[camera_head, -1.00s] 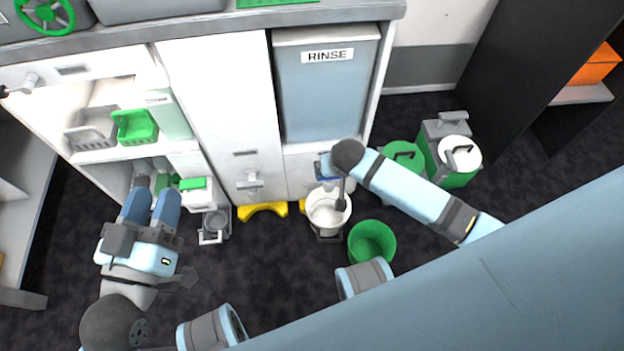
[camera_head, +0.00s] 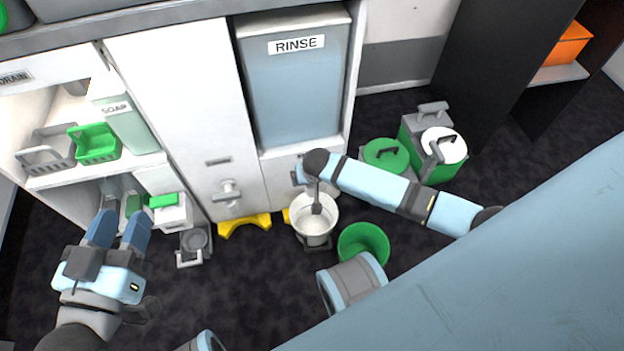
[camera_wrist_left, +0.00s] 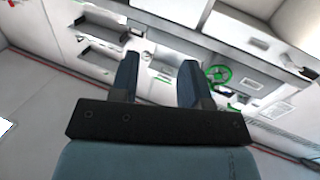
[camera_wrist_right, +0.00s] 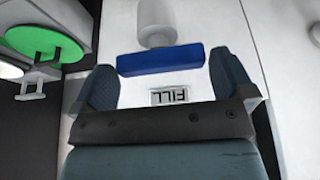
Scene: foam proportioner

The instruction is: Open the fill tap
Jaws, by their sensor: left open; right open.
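The fill tap's blue bar handle (camera_wrist_right: 160,60) shows in the right wrist view, below a pale round spout or stem (camera_wrist_right: 156,22). A FILL label (camera_wrist_right: 170,96), upside down, is on the white panel beside it. My right gripper (camera_wrist_right: 160,77) is open, with one finger on each side of the bar's ends; I cannot tell whether they touch it. In the head view my right wrist mostly hides this tap. My left gripper (camera_head: 119,226) is open and empty, in front of the low shelf at left, and shows in the left wrist view (camera_wrist_left: 157,78).
A white bucket (camera_head: 314,226) stands under my right wrist, with a green bucket (camera_head: 363,246) beside it. Lidded green containers (camera_head: 385,154) stand at right. Another tap (camera_head: 228,193) is on the white panel at left. The RINSE tank (camera_head: 297,90) is above.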

